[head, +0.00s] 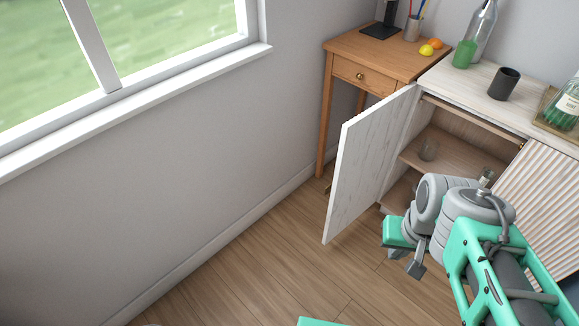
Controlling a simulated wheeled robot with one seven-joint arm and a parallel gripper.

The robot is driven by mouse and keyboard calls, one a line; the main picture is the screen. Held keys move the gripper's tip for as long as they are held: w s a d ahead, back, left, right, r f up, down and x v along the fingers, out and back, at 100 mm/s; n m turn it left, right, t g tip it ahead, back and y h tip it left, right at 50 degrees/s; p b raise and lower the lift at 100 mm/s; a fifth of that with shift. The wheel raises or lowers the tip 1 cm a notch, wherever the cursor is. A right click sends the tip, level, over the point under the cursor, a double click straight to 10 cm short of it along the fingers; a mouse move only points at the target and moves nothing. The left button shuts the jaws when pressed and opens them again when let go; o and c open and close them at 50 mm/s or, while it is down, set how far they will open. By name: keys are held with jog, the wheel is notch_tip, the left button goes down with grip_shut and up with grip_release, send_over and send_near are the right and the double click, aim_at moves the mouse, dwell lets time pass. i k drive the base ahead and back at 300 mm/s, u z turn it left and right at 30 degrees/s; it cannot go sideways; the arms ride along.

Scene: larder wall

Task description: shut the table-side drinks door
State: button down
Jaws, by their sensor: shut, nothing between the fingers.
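The table-side drinks door (370,165) is a pale wood panel on the left of the white drinks cabinet (475,82). It stands wide open, swung out into the room next to the small wooden table. My gripper (415,269) is shut and empty, low in front of the cabinet's open side. It is to the right of the door and apart from it in the picture. My arm hides the lower right of the opening.
The wooden side table (345,47) stands left of the cabinet, with a lemon (426,50) on it. A dark cup (503,84) and bottles stand on the cabinet top. The ribbed right door (545,185) looks shut. The floor (270,250) left of the open door is clear.

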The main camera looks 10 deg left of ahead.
aim_at(368, 141)
jog(key=u, duration=0.65)
jog(key=i, duration=0.5)
jog(key=u, duration=0.9)
jog(key=i, duration=0.95)
jog(key=u, duration=0.05)
